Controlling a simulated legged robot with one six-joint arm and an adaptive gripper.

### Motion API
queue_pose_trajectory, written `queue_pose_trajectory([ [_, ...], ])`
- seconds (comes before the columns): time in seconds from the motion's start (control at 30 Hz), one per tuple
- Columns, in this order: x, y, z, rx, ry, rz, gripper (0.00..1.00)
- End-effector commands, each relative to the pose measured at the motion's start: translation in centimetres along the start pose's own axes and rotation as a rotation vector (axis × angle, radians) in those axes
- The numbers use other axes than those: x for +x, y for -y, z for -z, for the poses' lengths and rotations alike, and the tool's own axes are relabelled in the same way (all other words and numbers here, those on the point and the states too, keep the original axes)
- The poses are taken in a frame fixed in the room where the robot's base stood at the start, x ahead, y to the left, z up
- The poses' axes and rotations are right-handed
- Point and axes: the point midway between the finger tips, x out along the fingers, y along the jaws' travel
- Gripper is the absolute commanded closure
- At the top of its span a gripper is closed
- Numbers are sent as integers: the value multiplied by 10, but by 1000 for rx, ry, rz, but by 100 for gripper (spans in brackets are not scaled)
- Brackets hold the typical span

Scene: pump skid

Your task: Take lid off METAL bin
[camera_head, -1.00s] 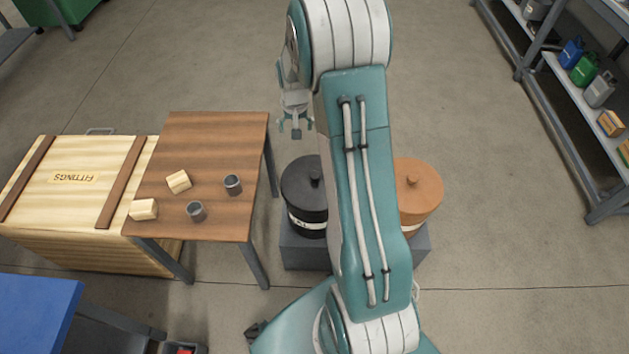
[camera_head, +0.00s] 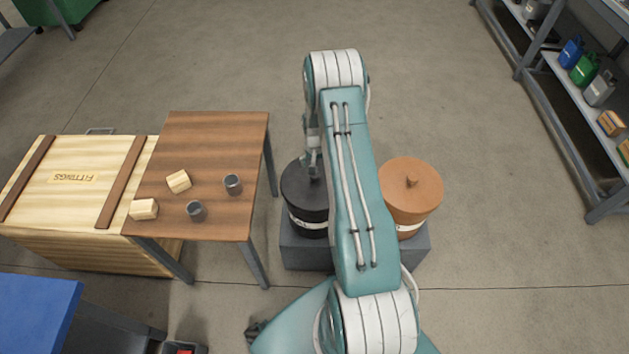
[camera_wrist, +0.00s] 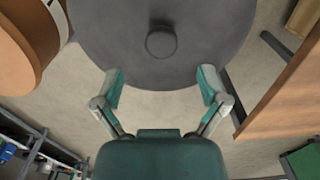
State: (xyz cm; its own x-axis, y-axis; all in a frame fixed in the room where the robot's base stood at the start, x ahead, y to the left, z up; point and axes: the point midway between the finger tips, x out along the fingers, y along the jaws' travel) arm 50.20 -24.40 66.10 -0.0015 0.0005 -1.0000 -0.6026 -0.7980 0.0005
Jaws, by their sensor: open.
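A dark grey round bin (camera_head: 308,222) stands on a grey block, with a flat dark lid (camera_head: 296,188) on it. Its white label is partly hidden by my arm, so I cannot read it in full. In the wrist view the lid (camera_wrist: 110,35) fills the top middle, with a round knob (camera_wrist: 161,42) at its centre. My gripper (camera_wrist: 161,80) is open and empty. Its fingertips lie apart over the lid's near edge, either side of the knob's line but short of the knob. In the head view my gripper (camera_head: 312,168) is above the lid, partly hiding its knob.
An orange lidded bin (camera_head: 410,200) stands close on the right on the same grey block (camera_head: 305,256). A wooden table (camera_head: 215,140) with small blocks and cups is on the left, beside a fittings crate (camera_head: 75,190). Shelves stand at far right. Floor behind the bins is clear.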

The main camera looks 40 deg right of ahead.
Motion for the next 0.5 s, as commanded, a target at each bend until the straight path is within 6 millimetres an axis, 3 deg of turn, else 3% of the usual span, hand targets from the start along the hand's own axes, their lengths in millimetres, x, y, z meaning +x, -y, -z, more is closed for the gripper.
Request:
queue_pose_trajectory([
  [0.5, 58, 2, 2, -1, 0, 2, 7],
])
